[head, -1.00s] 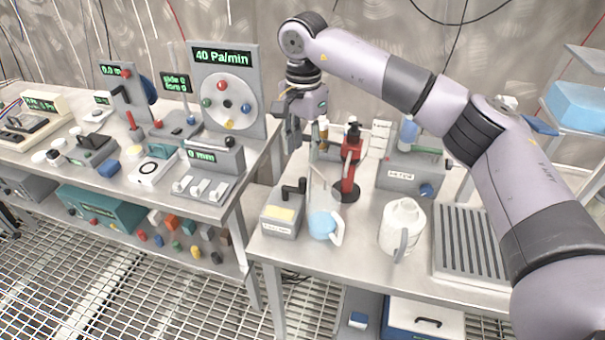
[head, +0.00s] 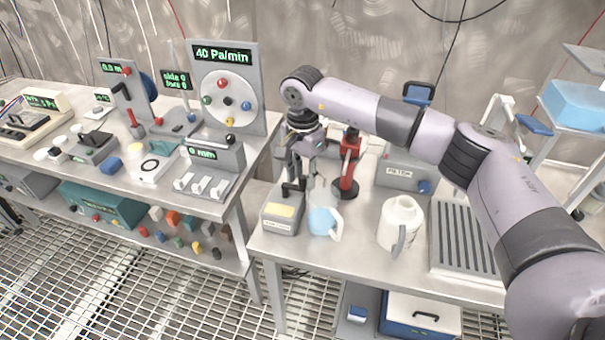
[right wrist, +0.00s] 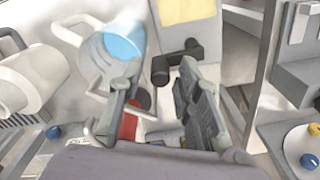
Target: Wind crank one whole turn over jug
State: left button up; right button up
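The black crank (head: 291,191) sits on top of a grey box (head: 281,222) with a yellow label, near the left end of the right-hand table. The clear jug (head: 322,222) with light blue contents stands upright just right of the box. My right gripper (head: 300,174) is above the crank, pointing down, and partly hides the jug's top. In the right wrist view the gripper (right wrist: 157,72) is open, with the crank's knob (right wrist: 160,72) between its fingertips in the picture; I cannot tell whether they touch. The jug (right wrist: 118,48) is close beside one finger. My left gripper is not in view.
A white pitcher (head: 400,222) and a ribbed tray (head: 465,245) stand to the right. A red stand (head: 348,165) is close behind the jug. A grey box (head: 398,172) is further back. The left table (head: 150,198) carries several devices, with a gap between the tables.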

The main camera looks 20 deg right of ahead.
grip_shut()
jog(key=shift+a, duration=0.1)
dwell(0.4)
jog(key=m+b, duration=0.1)
jog(key=m, duration=0.1)
jog(key=s+a+m+b, duration=0.1)
jog(key=m, duration=0.2)
jog(key=a+m+b, duration=0.1)
jog(key=m, duration=0.1)
jog(key=a+m+b, duration=0.1)
jog(key=m, duration=0.1)
jog(key=shift+s, duration=0.4)
jog(key=m, duration=0.2)
jog(key=a+m+b, duration=0.2)
jog(key=m, duration=0.1)
jog(key=shift+m, duration=0.3)
jog(key=shift+w+a+r+m+b, duration=0.15)
jog(key=shift+a+m, duration=0.1)
jog(key=shift+m, duration=0.6)
jog(key=shift+w+a+f+m+b, duration=0.15)
jog(key=shift+a+m, duration=0.1)
jog(key=shift+m, duration=0.6)
jog(key=shift+r, duration=0.1)
jog(key=shift+o, duration=0.9)
grip_release()
